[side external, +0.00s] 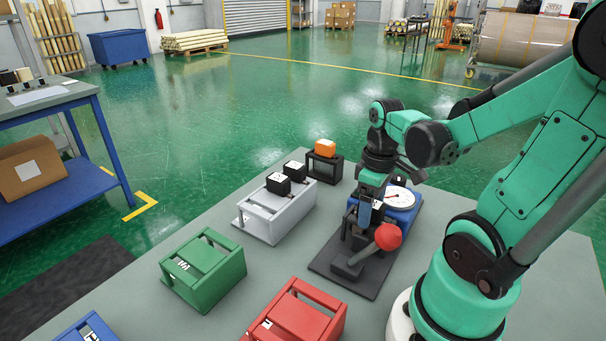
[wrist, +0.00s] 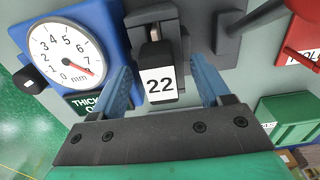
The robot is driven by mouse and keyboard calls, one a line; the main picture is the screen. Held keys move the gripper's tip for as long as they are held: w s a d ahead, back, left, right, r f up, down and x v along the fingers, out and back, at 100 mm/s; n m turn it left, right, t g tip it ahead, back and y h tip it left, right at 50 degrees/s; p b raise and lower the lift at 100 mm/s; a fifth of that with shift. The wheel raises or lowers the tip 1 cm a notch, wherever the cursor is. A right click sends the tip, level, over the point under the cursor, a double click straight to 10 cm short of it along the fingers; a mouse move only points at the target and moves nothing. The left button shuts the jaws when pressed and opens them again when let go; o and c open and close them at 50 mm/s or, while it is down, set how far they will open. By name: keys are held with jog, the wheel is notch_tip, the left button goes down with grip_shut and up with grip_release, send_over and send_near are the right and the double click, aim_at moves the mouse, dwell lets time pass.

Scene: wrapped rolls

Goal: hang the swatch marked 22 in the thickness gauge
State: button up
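The swatch marked 22 (wrist: 160,85) shows a white label on a dark block in the wrist view. It sits against the dark upright part of the thickness gauge, just beside the blue dial housing (wrist: 118,22); I cannot tell how it is seated there. My gripper (wrist: 162,75) is open, with one blue finger on each side of the swatch and a gap on both sides. In the side view my gripper (side external: 364,212) is low over the gauge's black base (side external: 325,262), and the swatch is hidden. The dial (side external: 397,196) and red-knobbed lever (side external: 388,236) are visible.
A grey rack (side external: 268,222) holds black labelled blocks (side external: 278,184). A green rack (side external: 212,275), a red rack (side external: 300,316) and a blue rack (side external: 85,330) stand nearer the front.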

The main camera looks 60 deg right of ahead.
jog(key=shift+r, duration=2.8)
